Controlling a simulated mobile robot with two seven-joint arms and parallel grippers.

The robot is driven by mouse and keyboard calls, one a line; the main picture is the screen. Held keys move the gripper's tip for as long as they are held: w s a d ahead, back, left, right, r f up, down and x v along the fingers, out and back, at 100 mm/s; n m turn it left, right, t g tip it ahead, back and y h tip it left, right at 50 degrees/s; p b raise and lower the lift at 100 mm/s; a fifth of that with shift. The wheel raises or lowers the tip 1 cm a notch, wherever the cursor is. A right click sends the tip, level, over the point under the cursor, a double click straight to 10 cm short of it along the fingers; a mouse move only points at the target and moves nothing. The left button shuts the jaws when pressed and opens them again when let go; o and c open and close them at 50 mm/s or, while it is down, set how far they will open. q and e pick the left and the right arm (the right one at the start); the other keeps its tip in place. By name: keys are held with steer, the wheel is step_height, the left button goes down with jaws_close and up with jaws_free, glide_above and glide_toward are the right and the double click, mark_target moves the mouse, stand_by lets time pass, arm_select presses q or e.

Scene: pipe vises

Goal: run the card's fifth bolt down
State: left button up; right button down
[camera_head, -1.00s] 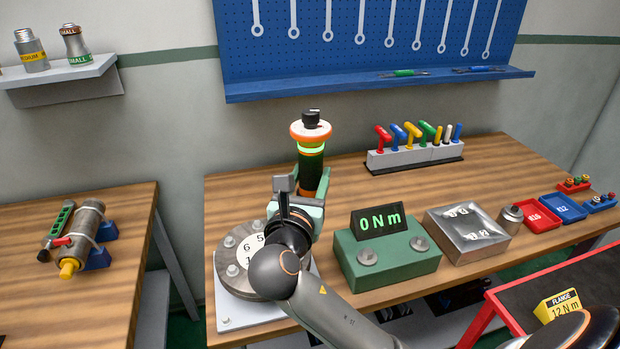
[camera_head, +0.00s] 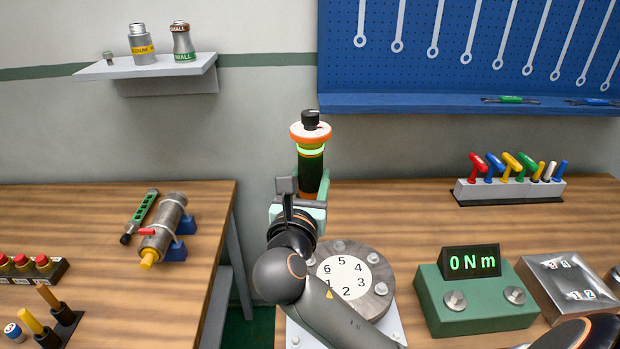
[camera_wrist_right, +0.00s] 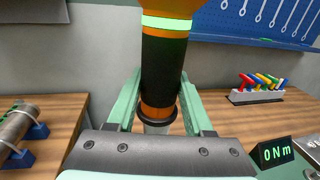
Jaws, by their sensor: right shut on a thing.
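My right gripper (camera_head: 298,205) is shut on an upright power driver (camera_head: 311,170) with a black grip, an orange collar, a lit green ring and a dark knob on top. In the right wrist view the driver (camera_wrist_right: 164,65) stands between the green fingers; its lower tip is hidden. The round grey flange (camera_head: 384,305) carries a white dial (camera_head: 344,277) numbered 1 to 6, with several bolts around it. The bolt near number 5 (camera_head: 338,246) shows at the back rim. The driver is left of and above the flange. My arm hides the flange's left part. My left gripper is out of view.
A green torque tester (camera_head: 475,303) reads 0 Nm, beside a metal box (camera_head: 572,285). A coloured tool rack (camera_head: 510,190) stands behind. On the left bench are a clamped pipe (camera_head: 165,225) and a button block (camera_head: 30,270). A gap separates the benches.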

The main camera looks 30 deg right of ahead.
mark_target(310, 196)
steer(key=shift+f, duration=2)
steer(key=shift+f+b, duration=0.55)
steer(key=shift+f, duration=0.7)
stand_by(0.8)
steer(key=shift+f+p, duration=0.4)
steer(key=shift+p, duration=0.1)
stand_by(1.0)
steer(key=shift+r, duration=0.15)
stand_by(0.6)
steer(key=shift+r, duration=2.75)
